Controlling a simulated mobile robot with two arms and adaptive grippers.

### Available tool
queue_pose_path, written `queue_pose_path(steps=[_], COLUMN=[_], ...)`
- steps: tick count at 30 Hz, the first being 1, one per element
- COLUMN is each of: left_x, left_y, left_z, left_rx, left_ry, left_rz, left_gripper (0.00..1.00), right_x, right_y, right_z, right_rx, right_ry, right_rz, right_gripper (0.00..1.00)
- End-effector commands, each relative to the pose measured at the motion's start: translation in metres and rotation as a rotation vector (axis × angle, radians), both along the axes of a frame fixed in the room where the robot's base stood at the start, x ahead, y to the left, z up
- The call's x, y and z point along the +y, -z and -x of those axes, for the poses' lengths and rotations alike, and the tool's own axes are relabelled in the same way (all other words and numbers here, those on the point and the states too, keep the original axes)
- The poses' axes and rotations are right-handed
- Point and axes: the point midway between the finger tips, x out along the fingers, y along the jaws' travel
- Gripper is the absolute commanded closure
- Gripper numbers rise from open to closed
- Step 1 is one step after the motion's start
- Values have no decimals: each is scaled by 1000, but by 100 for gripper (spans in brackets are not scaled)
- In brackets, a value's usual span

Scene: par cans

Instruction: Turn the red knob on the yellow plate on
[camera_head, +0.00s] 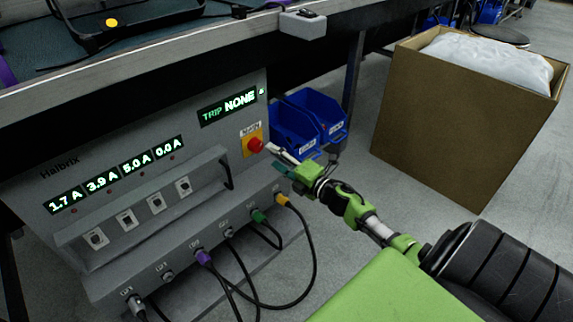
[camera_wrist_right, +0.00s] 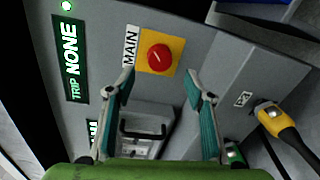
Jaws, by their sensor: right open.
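The red knob (camera_head: 255,145) sits on a yellow plate (camera_head: 247,134) at the upper right of the grey panel's front. In the right wrist view the red knob (camera_wrist_right: 160,57) is ahead, on the yellow plate (camera_wrist_right: 175,38) beside a "MAIN" label. My right gripper (camera_head: 274,158) is just right of the knob in the head view. In the wrist view its teal-padded fingers (camera_wrist_right: 164,85) are spread apart, with nothing between them, and the knob shows beyond and between the tips. No contact with the knob is visible. My left gripper is not in view.
The grey panel (camera_head: 165,115) has lit displays, a handle (camera_head: 228,170), several switches and plugged cables (camera_head: 312,245) below. Blue bins (camera_head: 318,112) stand right of it, then a large brown box (camera_head: 450,120). A table edge (camera_head: 150,65) overhangs the panel.

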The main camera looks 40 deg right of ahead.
Motion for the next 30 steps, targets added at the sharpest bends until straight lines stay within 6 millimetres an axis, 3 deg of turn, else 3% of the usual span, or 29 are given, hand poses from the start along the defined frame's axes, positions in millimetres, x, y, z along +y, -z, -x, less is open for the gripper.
queue_pose_path(steps=[3,10,30], left_x=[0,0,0], left_y=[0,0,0], left_z=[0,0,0], left_rx=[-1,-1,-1], left_ry=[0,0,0], left_rz=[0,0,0], left_gripper=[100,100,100], right_x=[-1,-4,-4], right_y=[0,-3,-3], right_z=[20,42,46], right_rx=[2,0,-1], right_ry=[-1,1,0], right_rz=[1,-1,-1], right_gripper=[51,51,51])
